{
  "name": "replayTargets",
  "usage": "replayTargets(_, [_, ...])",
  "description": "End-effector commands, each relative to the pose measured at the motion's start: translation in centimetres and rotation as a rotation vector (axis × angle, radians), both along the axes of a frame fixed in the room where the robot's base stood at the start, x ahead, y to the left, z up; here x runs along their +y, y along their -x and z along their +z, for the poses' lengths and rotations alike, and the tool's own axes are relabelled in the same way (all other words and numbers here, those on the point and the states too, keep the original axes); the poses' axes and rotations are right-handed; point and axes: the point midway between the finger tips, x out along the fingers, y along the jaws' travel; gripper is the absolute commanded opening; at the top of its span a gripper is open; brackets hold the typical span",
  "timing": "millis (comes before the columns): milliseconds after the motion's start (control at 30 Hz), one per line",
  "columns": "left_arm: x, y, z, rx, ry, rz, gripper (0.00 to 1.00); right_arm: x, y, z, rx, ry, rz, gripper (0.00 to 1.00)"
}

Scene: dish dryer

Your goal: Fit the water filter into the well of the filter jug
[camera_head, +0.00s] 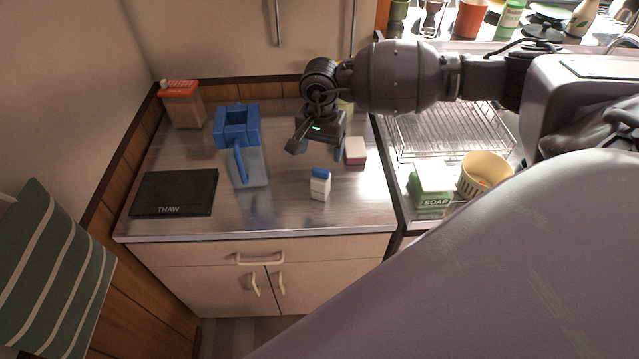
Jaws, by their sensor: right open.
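The filter jug (247,168) has a clear body and a blue top with an open well, and stands on the steel counter left of the middle, its blue handle toward me. The water filter (319,189), a small white block with a blue cap, stands upright on the counter to the right of the jug, near the front. My right gripper (318,150) is open and empty, pointing down above the counter behind the filter and right of the jug. Its fingertips are apart from both. My left gripper is not in view.
A black THAW board (174,193) lies at left. An orange-lidded container (182,105) stands in the back corner. A white-and-red block (355,151) sits close right of my gripper. Right are a wire rack (450,132), a green SOAP box (428,198) and a yellow bowl (474,188).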

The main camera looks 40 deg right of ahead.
Motion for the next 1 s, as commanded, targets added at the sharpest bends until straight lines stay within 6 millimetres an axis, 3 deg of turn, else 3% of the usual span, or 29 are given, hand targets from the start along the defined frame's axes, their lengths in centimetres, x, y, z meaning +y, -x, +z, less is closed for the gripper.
replayTargets(200, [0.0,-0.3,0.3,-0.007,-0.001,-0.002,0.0,0.0,0.1,-3.2,0.002,-0.001,-0.002,0.76])
replayTargets(467, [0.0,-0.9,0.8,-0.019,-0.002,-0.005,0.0,0.1,0.2,-4.7,0.001,-0.002,-0.002,0.76])
replayTargets(733, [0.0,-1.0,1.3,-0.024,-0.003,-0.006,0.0,0.3,0.4,-8.3,0.002,-0.002,-0.002,0.76])
replayTargets(1000, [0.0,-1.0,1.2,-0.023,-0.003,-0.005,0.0,0.3,0.3,-9.0,-0.001,-0.002,-0.002,0.76])
